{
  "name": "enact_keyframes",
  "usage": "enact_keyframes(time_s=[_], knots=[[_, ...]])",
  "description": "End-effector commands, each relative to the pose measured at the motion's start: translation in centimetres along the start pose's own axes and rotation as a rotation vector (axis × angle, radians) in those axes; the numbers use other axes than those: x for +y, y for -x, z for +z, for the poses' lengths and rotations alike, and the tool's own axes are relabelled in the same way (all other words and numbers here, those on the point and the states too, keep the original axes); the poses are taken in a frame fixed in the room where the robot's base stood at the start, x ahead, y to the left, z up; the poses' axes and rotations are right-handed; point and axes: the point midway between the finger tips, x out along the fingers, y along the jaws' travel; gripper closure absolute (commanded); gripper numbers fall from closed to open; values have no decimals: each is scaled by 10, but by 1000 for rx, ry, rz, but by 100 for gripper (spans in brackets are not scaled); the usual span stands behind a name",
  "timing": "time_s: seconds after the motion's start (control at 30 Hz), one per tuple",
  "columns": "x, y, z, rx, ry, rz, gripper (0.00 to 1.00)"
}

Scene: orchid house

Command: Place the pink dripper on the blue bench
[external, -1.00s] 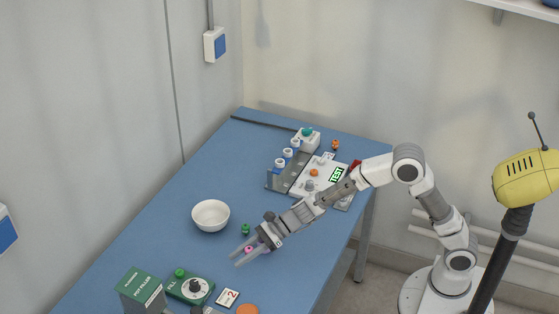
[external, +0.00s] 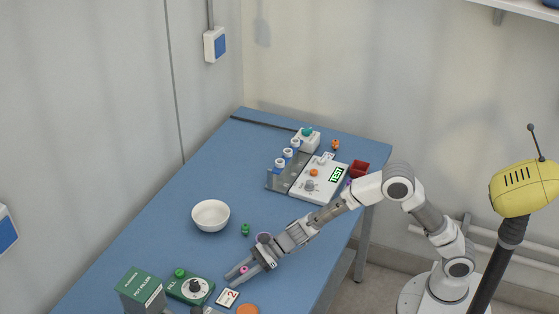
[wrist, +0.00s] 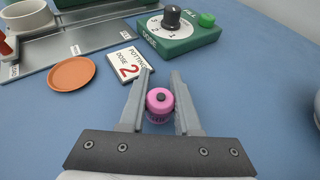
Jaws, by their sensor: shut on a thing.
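The pink dripper (wrist: 159,105) has a dark knob on top and sits upright between the two fingers of my gripper (wrist: 160,80) in the wrist view. My gripper is shut on it. In the external view the dripper (external: 243,269) shows as a small pink spot between the fingers of my gripper (external: 235,278). They are low over the front part of the blue bench (external: 165,225). I cannot tell whether the dripper touches the bench.
A card marked 2 (wrist: 128,63) lies just beyond my fingertips. A white bowl (external: 210,216) and a small green dripper (external: 245,229) stand further back. Bare bench lies between them.

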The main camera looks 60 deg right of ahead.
Motion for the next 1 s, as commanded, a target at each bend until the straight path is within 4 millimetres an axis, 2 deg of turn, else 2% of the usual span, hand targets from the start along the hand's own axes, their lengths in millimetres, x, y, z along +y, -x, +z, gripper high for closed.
enact_keyframes(time_s=[0.03,0.1,0.47,0.57,0.9,1.0], knots=[[0,0,0,0,0,0,63],[0,0,0,0,0,0,56],[1,2,5,-1,0,2,56],[0,17,5,-2,0,0,56],[-1,91,5,0,0,-3,56],[-1,106,5,0,0,-2,56]])
